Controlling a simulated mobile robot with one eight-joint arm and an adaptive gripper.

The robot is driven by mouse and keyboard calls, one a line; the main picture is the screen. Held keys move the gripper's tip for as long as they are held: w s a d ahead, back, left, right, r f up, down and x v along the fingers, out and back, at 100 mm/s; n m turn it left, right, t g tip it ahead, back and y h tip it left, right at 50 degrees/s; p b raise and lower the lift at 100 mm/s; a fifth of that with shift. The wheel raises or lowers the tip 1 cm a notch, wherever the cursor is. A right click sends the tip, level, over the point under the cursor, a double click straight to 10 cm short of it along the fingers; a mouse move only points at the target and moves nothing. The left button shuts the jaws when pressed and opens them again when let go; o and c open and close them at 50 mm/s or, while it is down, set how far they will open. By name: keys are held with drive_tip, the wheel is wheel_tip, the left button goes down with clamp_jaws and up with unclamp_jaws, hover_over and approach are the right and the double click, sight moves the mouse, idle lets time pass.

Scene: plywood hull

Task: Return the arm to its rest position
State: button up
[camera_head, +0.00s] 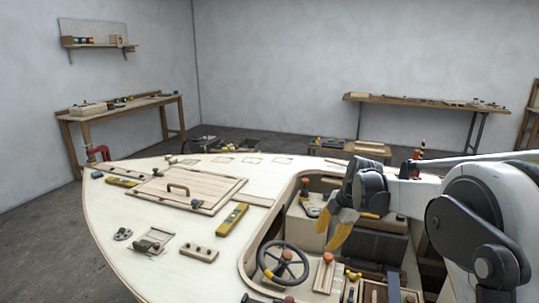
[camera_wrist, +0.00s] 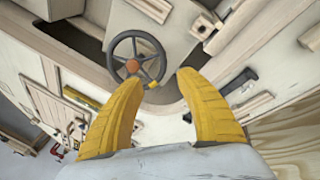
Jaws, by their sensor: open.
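My gripper (camera_head: 341,228) has yellow fingers and hangs over the cockpit opening of the plywood hull (camera_head: 120,215). It is also in the wrist view (camera_wrist: 158,82), where its two fingers stand apart with nothing between them. My arm (camera_head: 465,225) reaches in from the right edge of the head view, bent at a large dark joint. Beyond the fingertips in the wrist view is the steering wheel (camera_wrist: 137,57), apart from them as far as I can tell. The same wheel (camera_head: 284,262) is left of and below my gripper in the head view.
On the deck are a hatch cover (camera_head: 187,188) with a handle, a yellow level (camera_head: 232,219), a wooden block with knobs (camera_head: 199,254) and small tools. The cockpit rim surrounds the space below my gripper. Workbenches (camera_head: 125,106) stand by the walls, with open floor on the left.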

drive_tip(key=s+r+m+t+h, duration=0.1)
drive_tip(key=s+r+m, duration=0.45)
drive_tip(key=s, duration=0.35)
drive_tip(key=s+r+m+t+h, duration=0.1)
drive_tip(key=s+r+m, duration=0.3)
drive_tip(key=s+m, duration=0.3)
drive_tip(key=s+d+f+m+t+h, duration=0.1)
drive_tip(key=s+f+m+t, duration=0.2)
drive_tip(key=s+m, duration=0.6)
drive_tip(key=s+f, duration=0.1)
drive_tip(key=s, duration=0.6)
drive_tip(key=shift+s+f+m, duration=0.15)
drive_tip(key=shift+s+m, duration=0.2)
drive_tip(key=shift+s, duration=0.05)
